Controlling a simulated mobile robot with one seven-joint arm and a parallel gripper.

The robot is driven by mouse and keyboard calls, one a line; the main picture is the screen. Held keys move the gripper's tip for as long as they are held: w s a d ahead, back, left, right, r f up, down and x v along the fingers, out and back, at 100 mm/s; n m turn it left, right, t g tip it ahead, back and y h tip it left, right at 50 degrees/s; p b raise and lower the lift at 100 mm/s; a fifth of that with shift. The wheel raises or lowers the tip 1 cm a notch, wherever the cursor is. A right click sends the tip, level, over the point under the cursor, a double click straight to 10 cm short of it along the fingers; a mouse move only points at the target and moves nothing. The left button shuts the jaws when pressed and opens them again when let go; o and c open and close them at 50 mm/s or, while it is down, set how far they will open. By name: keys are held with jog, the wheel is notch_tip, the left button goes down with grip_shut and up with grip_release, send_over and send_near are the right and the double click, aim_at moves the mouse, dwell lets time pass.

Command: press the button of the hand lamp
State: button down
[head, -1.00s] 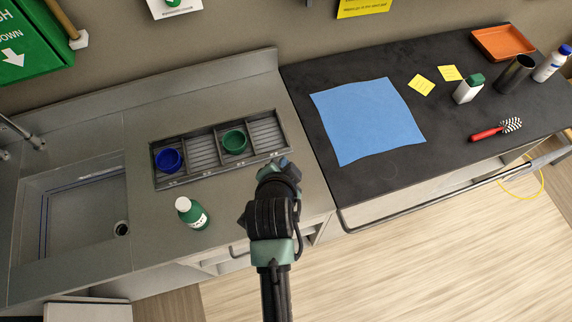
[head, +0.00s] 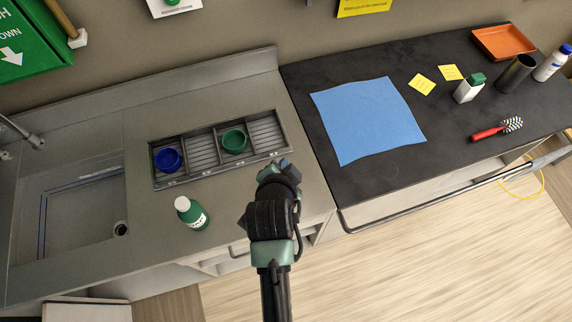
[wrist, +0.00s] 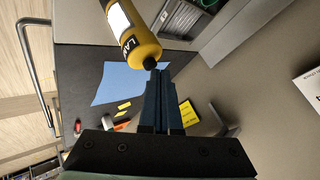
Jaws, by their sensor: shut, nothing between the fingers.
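The hand lamp (wrist: 132,32) is a yellow cylinder with a white label reading "LAM", at the top centre of the wrist view. A black button (wrist: 150,64) sits on its near end. My gripper (wrist: 160,72) is shut and empty, with its fingertips right beside the button. I cannot tell whether they touch it. In the head view my arm's end (head: 284,165) is above the front right of the grey counter, and the fingertips are hidden. I cannot make out the lamp in the head view.
A divided tray (head: 170,183) holds a blue cup (head: 168,160) and a green cup (head: 234,141). A green bottle (head: 191,213) stands left of my arm. The black bench (head: 350,188) to the right bears a blue cloth (head: 367,120) and several items further right.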

jog(key=shift+f, duration=0.25)
dwell(0.3)
jog(key=shift+r, duration=0.1)
jog(key=shift+r+p, duration=0.5)
jog(key=shift+r, duration=0.1)
notch_tip(320, 180, up, 6)
jog(key=p, duration=0.5)
jog(key=shift+p, duration=0.35)
